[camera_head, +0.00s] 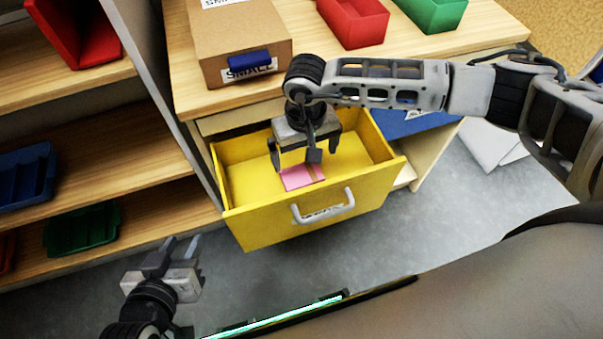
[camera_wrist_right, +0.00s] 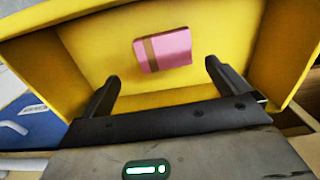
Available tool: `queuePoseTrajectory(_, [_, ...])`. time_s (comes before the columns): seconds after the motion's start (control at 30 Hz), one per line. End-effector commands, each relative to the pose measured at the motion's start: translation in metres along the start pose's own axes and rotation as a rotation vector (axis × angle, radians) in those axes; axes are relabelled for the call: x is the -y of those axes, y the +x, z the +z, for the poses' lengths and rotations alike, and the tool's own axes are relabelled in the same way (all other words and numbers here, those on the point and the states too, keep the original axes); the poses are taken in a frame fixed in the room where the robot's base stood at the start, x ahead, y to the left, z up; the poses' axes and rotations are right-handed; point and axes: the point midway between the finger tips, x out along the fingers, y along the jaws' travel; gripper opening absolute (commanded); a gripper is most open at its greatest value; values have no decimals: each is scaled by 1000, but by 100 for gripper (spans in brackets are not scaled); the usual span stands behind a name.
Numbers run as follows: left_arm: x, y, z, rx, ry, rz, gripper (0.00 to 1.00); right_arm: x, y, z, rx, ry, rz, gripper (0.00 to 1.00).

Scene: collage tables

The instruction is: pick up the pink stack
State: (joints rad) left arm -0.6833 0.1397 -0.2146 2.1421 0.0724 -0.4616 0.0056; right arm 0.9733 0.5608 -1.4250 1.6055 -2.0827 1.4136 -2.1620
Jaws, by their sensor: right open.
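The pink stack (camera_head: 301,177) lies flat on the floor of the open yellow drawer (camera_head: 262,231), near its front wall. It has a brown band across it. My right gripper (camera_head: 296,158) reaches down into the drawer above the stack, open and empty. In the right wrist view the stack (camera_wrist_right: 163,49) lies beyond the two spread fingers (camera_wrist_right: 160,85), between their lines and apart from both. My left gripper (camera_head: 180,245) is at the lower left over the grey floor, outside the drawer, its fingers apart with nothing between them.
A cardboard box (camera_head: 235,45) with a blue handle stands on the cabinet top, beside a red bin (camera_head: 352,22) and a green bin (camera_head: 432,12). A shelf (camera_head: 110,151) with coloured trays is at the left. The drawer walls surround my right gripper.

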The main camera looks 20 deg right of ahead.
Motion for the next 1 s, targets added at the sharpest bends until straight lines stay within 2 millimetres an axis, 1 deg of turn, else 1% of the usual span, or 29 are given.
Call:
queuePoseTrajectory(0.03, [0,0,1,2,0,0,36,1,9,1,3,1,-2,100])
queuePoseTrajectory(0.1, [0,0,1,2,0,0,36,1,16,0,1,0,-1,100])
queuePoseTrajectory(0.27, [0,0,1,3,0,0,36,1,25,0,2,0,-2,100])
queuePoseTrajectory(0.33, [0,-1,0,3,1,0,36,3,32,1,3,0,-2,100])
queuePoseTrajectory(0.5, [0,-2,0,6,5,-3,36,7,59,1,3,2,-3,100])
queuePoseTrajectory(0.6, [0,-1,0,7,5,-3,36,7,70,0,1,2,-3,100])
queuePoseTrajectory(0.7, [0,-1,1,7,5,-3,36,7,74,0,0,1,-3,100])
queuePoseTrajectory(0.9, [0,-1,1,7,5,-2,36,6,74,0,0,1,-3,100])
queuePoseTrajectory(0.97, [0,-1,1,7,5,-2,36,6,74,0,0,1,-3,83])
queuePoseTrajectory(1.0, [0,-1,1,7,5,-2,36,6,74,0,0,1,-3,72])
